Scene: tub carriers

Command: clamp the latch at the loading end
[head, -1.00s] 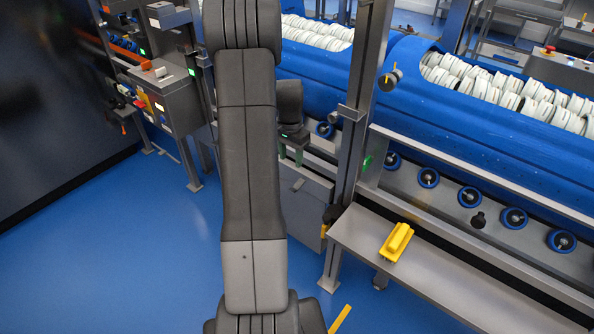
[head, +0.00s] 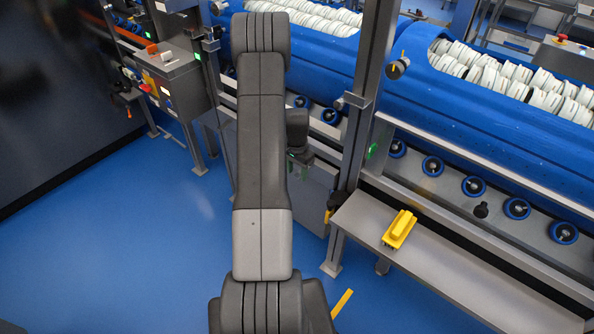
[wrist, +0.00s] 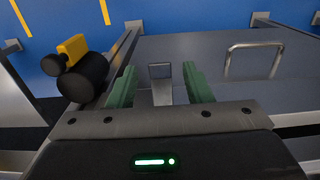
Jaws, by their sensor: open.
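My gripper (wrist: 160,86) has two green fingers, open and apart in the wrist view. A small grey metal tab (wrist: 161,72) shows between the fingers; I cannot tell whether it lies within their reach or beyond. A black cylinder with a yellow block and a small black knob (wrist: 85,75) sits just left of the fingers. In the head view a black and yellow fitting (head: 337,201) is on the steel post, right of my gripper (head: 301,159), which is partly hidden behind my arm. Which of these parts is the latch is not certain.
A grey panel with a bar handle (wrist: 253,60) lies right of the fingers. A steel post (head: 362,120) stands close by. A yellow tool (head: 399,229) lies on the grey shelf (head: 450,274). Blue tubs (head: 480,110) hold white rolls. Blue floor at the left is clear.

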